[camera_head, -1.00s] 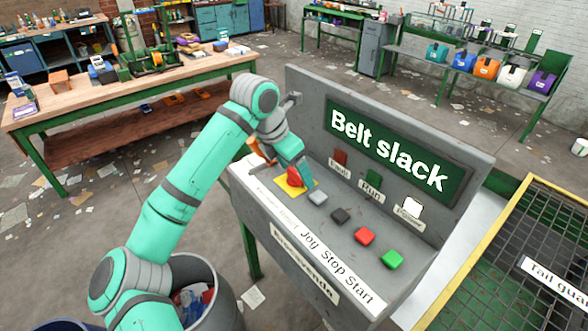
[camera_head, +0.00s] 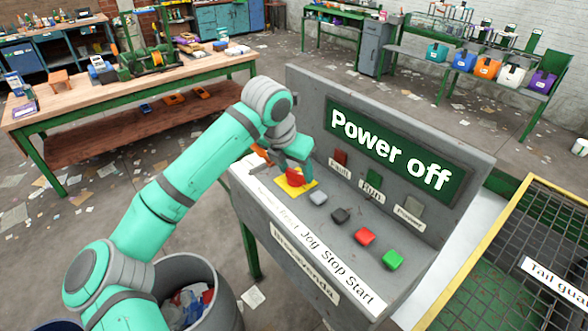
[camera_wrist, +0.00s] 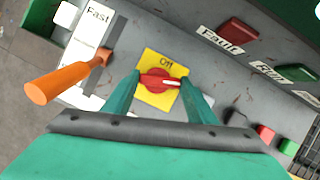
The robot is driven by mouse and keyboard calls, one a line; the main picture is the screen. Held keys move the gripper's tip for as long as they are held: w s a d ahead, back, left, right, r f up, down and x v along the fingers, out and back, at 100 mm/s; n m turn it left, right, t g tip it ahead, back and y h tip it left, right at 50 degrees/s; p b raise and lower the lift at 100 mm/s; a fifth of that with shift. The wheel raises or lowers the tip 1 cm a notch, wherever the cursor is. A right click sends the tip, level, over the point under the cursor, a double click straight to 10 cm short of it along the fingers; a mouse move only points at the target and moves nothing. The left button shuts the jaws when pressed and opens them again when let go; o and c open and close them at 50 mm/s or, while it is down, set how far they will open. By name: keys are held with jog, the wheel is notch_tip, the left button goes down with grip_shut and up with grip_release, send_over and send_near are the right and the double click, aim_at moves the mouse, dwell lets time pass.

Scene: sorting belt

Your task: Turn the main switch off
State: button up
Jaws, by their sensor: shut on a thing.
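The main switch is a red rotary knob (camera_wrist: 160,79) on a yellow plate (camera_wrist: 159,62) on the grey control panel (camera_head: 262,182). In the wrist view the plate reads "Off" above the knob, and the red handle lies across the plate. My gripper (camera_wrist: 160,82) is shut on the knob, with one green finger at each end of the handle. In the head view my gripper (camera_head: 294,176) comes down over the knob and partly hides it. The panel's display (camera_head: 390,152) reads "Power off".
An orange-handled lever (camera_wrist: 62,81) stands beside the switch in the wrist view. Grey, black, red and green buttons (camera_head: 365,236) line the panel to the right. Fault, Run and a third lamp (camera_head: 411,206) sit below the display; the third looks dark. A bin (camera_head: 205,290) stands below my arm.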

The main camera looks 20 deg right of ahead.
jog(key=n+t+y, duration=0.1)
jog(key=n, duration=0.2)
jog(key=shift+d+n, duration=0.15)
jog(key=shift+n, duration=0.25)
jog(key=n+y, duration=0.1)
jog(key=n, duration=0.2)
jog(key=shift+d+n+t, duration=0.15)
jog(key=shift+n+t, duration=0.15)
jog(key=n+y, duration=0.2)
jog(key=n, duration=0.2)
jog(key=shift+d, duration=0.15)
jog(key=shift+w+n+y, duration=0.1)
jog(key=shift+n+y, duration=0.4)
jog(key=shift+n, duration=0.8)
jog(key=o, duration=1.1)
jog(key=shift+d, duration=0.1)
jog(key=shift+c, duration=0.2)
